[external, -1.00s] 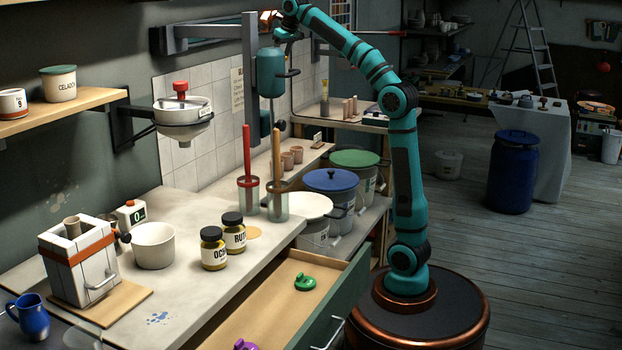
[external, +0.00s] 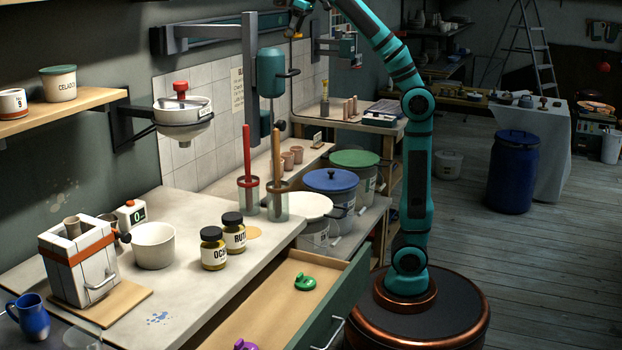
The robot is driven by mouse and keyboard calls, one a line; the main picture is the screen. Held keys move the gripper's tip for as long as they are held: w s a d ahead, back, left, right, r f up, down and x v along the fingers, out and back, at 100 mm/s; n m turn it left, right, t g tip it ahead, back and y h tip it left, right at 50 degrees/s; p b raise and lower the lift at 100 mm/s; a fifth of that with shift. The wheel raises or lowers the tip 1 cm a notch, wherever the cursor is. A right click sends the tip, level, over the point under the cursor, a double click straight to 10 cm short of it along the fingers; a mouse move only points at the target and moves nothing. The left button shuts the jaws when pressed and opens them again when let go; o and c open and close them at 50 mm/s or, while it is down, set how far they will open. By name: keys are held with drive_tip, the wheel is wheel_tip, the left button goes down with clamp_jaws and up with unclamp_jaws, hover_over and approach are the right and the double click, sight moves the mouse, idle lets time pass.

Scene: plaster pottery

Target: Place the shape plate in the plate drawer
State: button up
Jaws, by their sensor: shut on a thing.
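An open drawer (external: 268,318) with a green front and a pale wooden inside sticks out under the worktop. A green shape (external: 305,283) lies on its floor, and a purple shape (external: 245,344) lies near the bottom edge of the picture. I cannot tell whether either is a plate. My arm rises at the right and leans up and left, and its wrist is cut by the top edge. I see no thing that I can clearly name as the shape plate.
Lidded buckets (external: 331,182) stand behind the drawer. A teal mixer (external: 270,72) hangs from the wall. Much of the drawer floor is bare.

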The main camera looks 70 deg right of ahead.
drive_tip(key=s+a+f+n, duration=0.1)
drive_tip(key=a, duration=0.4)
drive_tip(key=s+a+f+n+y, duration=0.1)
drive_tip(key=a+f+n, duration=0.1)
drive_tip(key=a, duration=0.3)
drive_tip(key=s+a+f+n, duration=0.1)
drive_tip(key=s+a, duration=0.1)
drive_tip(key=a, duration=0.3)
drive_tip(key=shift+a+f+n+g+y, duration=0.2)
drive_tip(key=shift+a+n+g+y, duration=0.1)
drive_tip(key=w+a+f+n+g+y, duration=0.2)
drive_tip(key=a+f+n, duration=0.4)
drive_tip(key=a+f, duration=1.7)
drive_tip(key=n+g, duration=0.2)
drive_tip(key=n, duration=0.4)
hover_over(276, 318)
drive_tip(key=d, duration=0.1)
drive_tip(key=f, duration=3.4)
drive_tip(key=shift+s+d+f, duration=0.15)
drive_tip(key=shift+d+f, duration=0.05)
drive_tip(key=shift+f, duration=2.3)
drive_tip(key=shift+f, duration=0.1)
